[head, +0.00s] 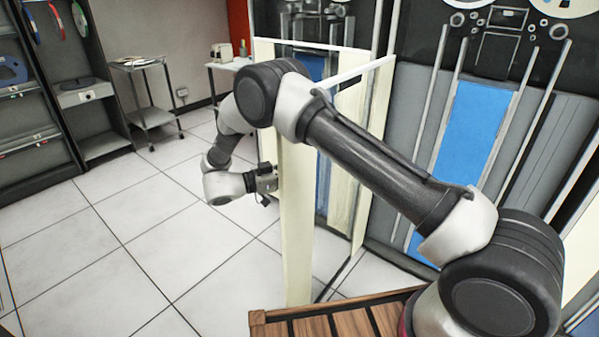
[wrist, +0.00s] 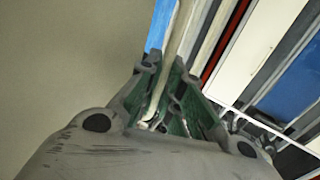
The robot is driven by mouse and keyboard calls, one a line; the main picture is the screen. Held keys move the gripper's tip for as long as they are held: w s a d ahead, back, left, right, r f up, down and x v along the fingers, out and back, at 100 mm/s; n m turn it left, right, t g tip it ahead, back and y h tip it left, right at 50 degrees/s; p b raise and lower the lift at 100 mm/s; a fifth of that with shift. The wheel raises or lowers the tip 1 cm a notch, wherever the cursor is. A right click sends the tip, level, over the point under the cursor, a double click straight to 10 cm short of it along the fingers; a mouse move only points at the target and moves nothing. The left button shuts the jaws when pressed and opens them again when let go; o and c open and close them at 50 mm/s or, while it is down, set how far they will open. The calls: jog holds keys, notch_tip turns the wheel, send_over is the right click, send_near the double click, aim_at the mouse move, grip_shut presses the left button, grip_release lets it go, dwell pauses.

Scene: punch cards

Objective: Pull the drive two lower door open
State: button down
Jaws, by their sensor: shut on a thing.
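The drive two lower door is a tall cream panel (head: 297,235) that stands out from the drive cabinet, swung open at an angle. My gripper (head: 272,180) is at the left face of this door, about halfway up in the head view. In the wrist view, my gripper's fingers (wrist: 168,105) are closed around a thin pale bar (wrist: 182,38), which looks like the door's handle or edge. The exact contact is partly hidden by the fingers. The gripper is shut on the door.
The drive cabinet (head: 470,130) with blue panels stands at the right. A wooden slatted surface (head: 345,322) is at the bottom. White tiled floor (head: 130,240) is free to the left. A small cart (head: 148,90) and dark shelves (head: 95,110) stand at the back left.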

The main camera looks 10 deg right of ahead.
jog(key=shift+w+d, duration=0.1)
jog(key=c, duration=1.9)
grip_release()
jog(key=shift+d, duration=0.1)
jog(key=shift+o, duration=0.2)
jog(key=v, duration=1.2)
